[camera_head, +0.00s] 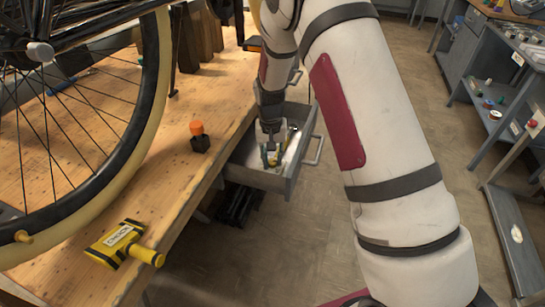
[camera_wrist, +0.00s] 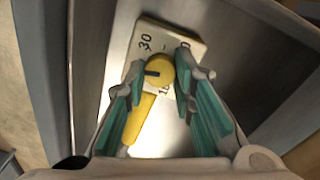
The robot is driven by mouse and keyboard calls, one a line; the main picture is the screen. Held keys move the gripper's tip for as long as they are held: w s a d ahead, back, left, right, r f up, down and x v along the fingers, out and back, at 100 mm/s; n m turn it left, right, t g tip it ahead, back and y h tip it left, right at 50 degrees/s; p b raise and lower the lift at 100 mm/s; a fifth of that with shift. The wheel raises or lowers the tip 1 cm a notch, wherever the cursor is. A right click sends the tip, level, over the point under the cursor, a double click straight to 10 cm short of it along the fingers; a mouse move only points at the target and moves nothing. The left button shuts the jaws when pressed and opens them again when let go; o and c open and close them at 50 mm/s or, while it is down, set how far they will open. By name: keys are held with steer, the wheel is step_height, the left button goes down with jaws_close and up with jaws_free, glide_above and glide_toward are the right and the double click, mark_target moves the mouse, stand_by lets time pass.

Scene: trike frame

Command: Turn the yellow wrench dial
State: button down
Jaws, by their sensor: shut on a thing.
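The yellow wrench dial (camera_wrist: 160,72) has a round head with a dark pointer mark and a long handle. It is mounted on a white block (camera_wrist: 146,42) printed with numbers, including 30. The block lies in the open metal drawer (camera_head: 262,178) under the workbench. My gripper (camera_wrist: 160,66) reaches down into the drawer, its teal fingers on either side of the dial's round head, shut on it. The handle runs toward the wrist between the fingers. In the head view my gripper (camera_head: 271,153) hides most of the dial.
A wooden workbench (camera_head: 165,190) lies left of the drawer. It holds a bicycle wheel (camera_head: 147,100), an orange-capped bottle (camera_head: 199,138) and a yellow-black tool (camera_head: 125,243). The drawer walls stand close around my gripper. Open floor lies right of the drawer.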

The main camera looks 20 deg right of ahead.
mark_target(271, 161)
steer(key=shift+m, duration=0.8)
steer(key=c, duration=1.3)
jaws_free()
steer(key=r, duration=1.2)
steer(key=shift+a, duration=0.2)
